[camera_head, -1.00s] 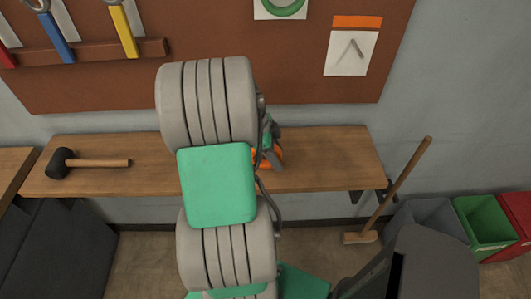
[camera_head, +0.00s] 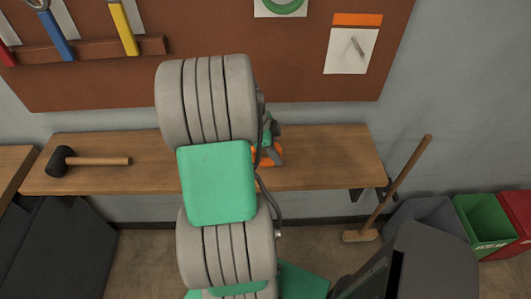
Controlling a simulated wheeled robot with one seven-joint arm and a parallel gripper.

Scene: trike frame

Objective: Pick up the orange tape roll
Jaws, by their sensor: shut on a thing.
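The orange tape roll (camera_head: 261,163) is on or just above the wooden workbench (camera_head: 325,160), right of my arm. Most of it is hidden behind my arm and gripper, and only small orange parts show. My gripper (camera_head: 274,155) is at the roll, with its dark fingers against it. It is shut on the roll. I cannot tell whether the roll touches the bench top.
A black-headed mallet (camera_head: 88,161) lies on the bench at the left. A pegboard (camera_head: 290,65) with tools is on the wall behind. A broom (camera_head: 392,195) leans at the bench's right end. Grey, green (camera_head: 485,225) and red bins stand at the right.

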